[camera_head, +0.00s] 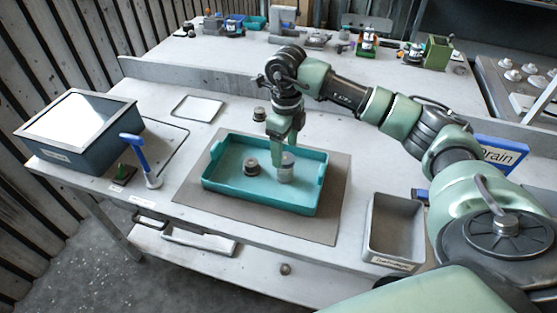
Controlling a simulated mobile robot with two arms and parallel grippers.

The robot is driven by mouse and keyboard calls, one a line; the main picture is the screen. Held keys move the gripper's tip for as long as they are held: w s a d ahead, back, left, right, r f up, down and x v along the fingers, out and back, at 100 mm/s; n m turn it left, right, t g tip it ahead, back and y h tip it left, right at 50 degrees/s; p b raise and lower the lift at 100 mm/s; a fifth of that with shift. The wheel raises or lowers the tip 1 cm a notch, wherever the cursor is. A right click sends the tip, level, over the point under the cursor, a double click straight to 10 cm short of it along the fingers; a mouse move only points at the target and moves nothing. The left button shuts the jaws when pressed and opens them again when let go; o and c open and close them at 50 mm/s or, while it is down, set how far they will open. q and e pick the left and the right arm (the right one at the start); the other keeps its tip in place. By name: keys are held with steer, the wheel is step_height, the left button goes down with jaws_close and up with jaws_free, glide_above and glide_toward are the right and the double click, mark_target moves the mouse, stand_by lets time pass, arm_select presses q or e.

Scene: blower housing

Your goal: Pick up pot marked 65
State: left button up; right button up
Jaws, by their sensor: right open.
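My right gripper (286,150) points down over the teal tray (232,193) from the far side. It is open, with its fingertips at the top of a light grey round pot (286,174) standing in the tray. I cannot tell whether the fingers touch it, and they hide part of its top. A smaller, darker pot-like piece (250,167) stands in the tray to its left. Another dark piece (259,114) stands on the table behind the tray. No number 65 is readable on any of them. My left gripper is out of view.
The tray sits on a brown mat (193,190). A grey bin (394,228) is at right, a blue-grey box (78,131) at left, and a blue-handled tool (135,152) stands beside it. Table behind the mat is mostly clear.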

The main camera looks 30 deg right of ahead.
mark_target(286, 159)
steer(key=shift+s+f+p, duration=0.4)
steer(key=shift+s+f, duration=0.1)
steer(key=shift+f, duration=0.25)
step_height(286, 159, down, 2)
steer(key=shift+a+f+p, duration=0.1)
steer(key=shift+f+p, duration=0.1)
steer(key=shift+p, duration=0.7)
steer(key=shift+w+f, duration=0.2)
steer(key=shift+f, duration=1.1)
steer(key=c, duration=1.5)
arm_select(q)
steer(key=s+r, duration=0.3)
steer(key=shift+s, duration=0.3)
arm_select(e)
jaws_close()
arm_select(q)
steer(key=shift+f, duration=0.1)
